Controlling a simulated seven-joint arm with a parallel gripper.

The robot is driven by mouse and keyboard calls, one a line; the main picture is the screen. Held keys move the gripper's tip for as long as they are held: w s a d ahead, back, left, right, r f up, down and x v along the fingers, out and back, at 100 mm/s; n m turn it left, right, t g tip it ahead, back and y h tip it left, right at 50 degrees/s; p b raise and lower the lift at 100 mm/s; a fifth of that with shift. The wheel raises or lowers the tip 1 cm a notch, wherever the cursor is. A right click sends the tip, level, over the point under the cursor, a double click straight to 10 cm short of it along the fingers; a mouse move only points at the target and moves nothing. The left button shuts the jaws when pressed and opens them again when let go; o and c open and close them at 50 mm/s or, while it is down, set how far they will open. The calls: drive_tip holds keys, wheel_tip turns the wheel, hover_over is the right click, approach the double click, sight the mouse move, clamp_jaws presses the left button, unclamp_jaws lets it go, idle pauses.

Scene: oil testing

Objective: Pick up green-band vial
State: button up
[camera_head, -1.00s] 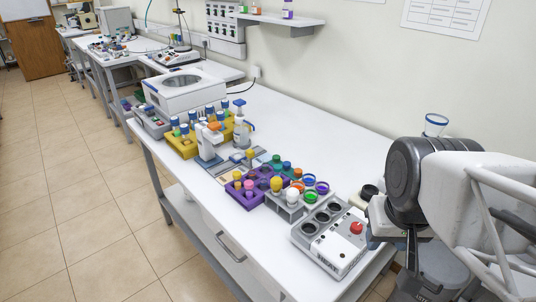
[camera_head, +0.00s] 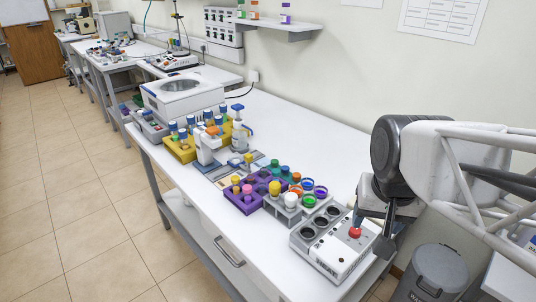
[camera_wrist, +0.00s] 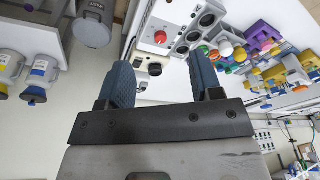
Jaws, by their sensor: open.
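My gripper (camera_head: 372,228) is open and empty at the right end of the bench, near the red knob of the grey box. In the wrist view, its two dark blue fingers (camera_wrist: 165,78) are spread apart. A ring-topped piece with a green band (camera_head: 309,201) stands in the grey rack (camera_head: 283,207), left of my gripper and beyond the grey box. Blue-capped vials stand in the yellow rack (camera_head: 180,153) farther off, one with green (camera_head: 183,134). I cannot tell which is the green-band vial.
The grey box (camera_head: 322,262) with round wells and a red knob (camera_head: 355,232) lies between my gripper and the racks. A purple rack (camera_head: 243,203), a white pump bottle (camera_head: 240,138) and a white bath (camera_head: 183,98) stand farther along. The bench near the wall is clear.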

drive_tip(key=w+a+r+m, duration=0.1)
drive_tip(key=w+a+m, duration=0.15)
drive_tip(key=w, duration=0.45)
drive_tip(key=w+a+m, duration=0.1)
drive_tip(key=w+m, duration=0.2)
drive_tip(key=w, duration=0.3)
drive_tip(key=m+g, duration=0.2)
drive_tip(key=m, duration=1.2)
hover_over(264, 164)
drive_tip(key=f, duration=1.6)
drive_tip(key=shift+s+d+f, duration=0.2)
drive_tip(key=shift+d, duration=0.1)
drive_tip(key=shift+w+a+f, duration=0.35)
drive_tip(key=shift+f, duration=0.05)
drive_tip(key=shift+f, duration=1.3)
